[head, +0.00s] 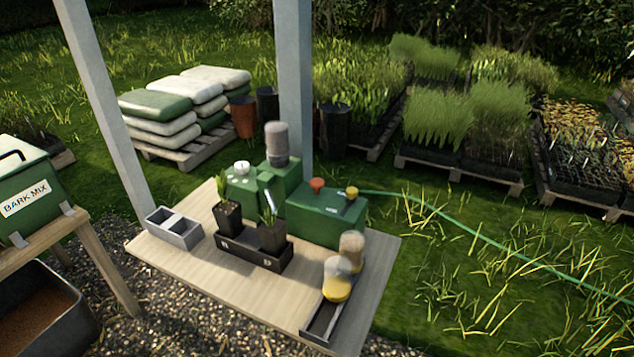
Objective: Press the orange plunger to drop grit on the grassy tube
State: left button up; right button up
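The orange plunger (317,184) stands up on top of a green box-shaped machine (320,215) on the wooden table, with a yellow knob (352,191) to its right. Two dark square tubes with green shoots, a left tube (229,215) and a right tube (272,236), stand in a black holder (245,255) with small pale marks on its front. The right tube's shoots look thinner, partly hidden against the green machine. I cannot tell for sure which one is grassy, or whether there is grit on either. Neither of my grippers is in view.
Two more jars, one yellowish (338,283), stand on a black rack (322,322) at right. A grey divided box (172,230) sits at left. The table's front (215,290) is clear.

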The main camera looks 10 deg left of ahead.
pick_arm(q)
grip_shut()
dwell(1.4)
